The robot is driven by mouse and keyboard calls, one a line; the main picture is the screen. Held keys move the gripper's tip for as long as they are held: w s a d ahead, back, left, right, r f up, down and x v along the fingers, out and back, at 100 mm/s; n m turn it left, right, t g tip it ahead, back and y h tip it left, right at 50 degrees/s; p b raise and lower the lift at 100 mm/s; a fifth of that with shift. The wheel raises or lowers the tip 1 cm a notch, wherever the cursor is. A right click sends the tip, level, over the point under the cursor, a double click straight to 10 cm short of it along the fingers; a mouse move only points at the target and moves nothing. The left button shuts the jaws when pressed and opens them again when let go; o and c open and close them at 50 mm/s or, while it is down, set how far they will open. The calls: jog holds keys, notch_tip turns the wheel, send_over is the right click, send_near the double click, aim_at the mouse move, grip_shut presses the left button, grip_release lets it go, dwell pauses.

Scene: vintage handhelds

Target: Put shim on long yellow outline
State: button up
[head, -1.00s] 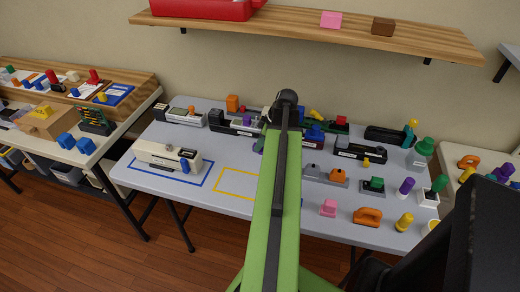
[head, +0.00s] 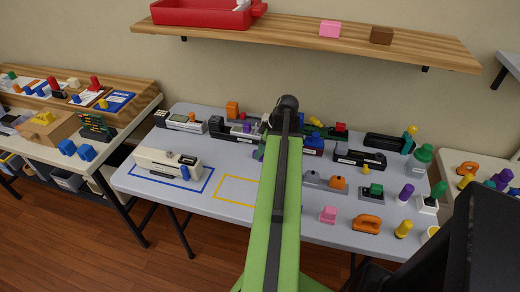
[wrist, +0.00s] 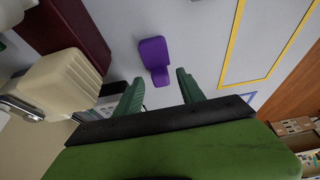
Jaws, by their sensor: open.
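In the wrist view a small purple block (wrist: 154,55) with a wide end and a narrower foot lies on the grey table. It may be the shim; no label shows. My gripper (wrist: 160,76) is open, with a green finger on either side of the block's near end, and no grip on it shows. In the head view the fingers are hidden behind my green arm. The yellow outline (head: 218,190) is on the table left of my arm, its right part hidden. Its yellow line (wrist: 232,45) also shows at right in the wrist view. The outline looks empty where visible.
A cream device (head: 152,160) stands on the blue outline (head: 150,186), left of the yellow one. Several handhelds and small coloured pieces crowd the table's back and right. In the wrist view a cream block (wrist: 62,85) and a maroon block (wrist: 70,35) stand left of my gripper.

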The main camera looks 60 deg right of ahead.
jog(key=p+v, duration=0.9)
jog(key=v, duration=0.2)
jog(key=shift+p, duration=0.3)
jog(key=shift+s+d+r, duration=0.1)
jog(key=shift+s+r, duration=0.05)
